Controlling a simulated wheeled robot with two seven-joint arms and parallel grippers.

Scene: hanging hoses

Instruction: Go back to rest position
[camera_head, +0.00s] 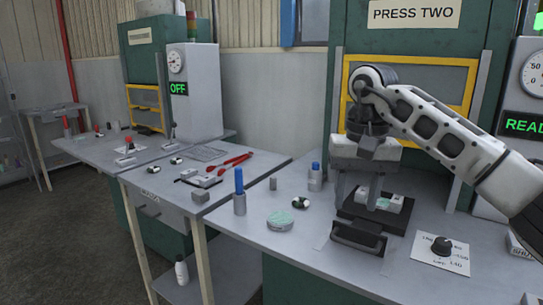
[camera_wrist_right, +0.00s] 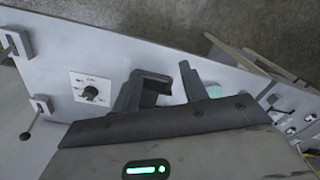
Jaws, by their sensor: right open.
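My right arm comes in from the right in the head view. My right gripper (camera_head: 358,192) points down over the near bench, in front of the press marked PRESS TWO. Its jaws are open, and I see nothing held between them. In the right wrist view the two dark fingers (camera_wrist_right: 160,82) stand apart over the bench. A black fixture (camera_head: 358,237) with a handle lies just below the gripper in the head view, with white and mint pieces (camera_head: 384,201) on it. I cannot tell whether the fingers touch them. My left gripper is not in view.
A knob panel (camera_head: 441,252) lies right of the fixture. A mint round tin (camera_head: 280,220), a grey cup with a blue item (camera_head: 239,192) and a blue-capped bottle (camera_head: 315,177) stand left. A second bench with red-handled pliers (camera_head: 236,162) lies further left.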

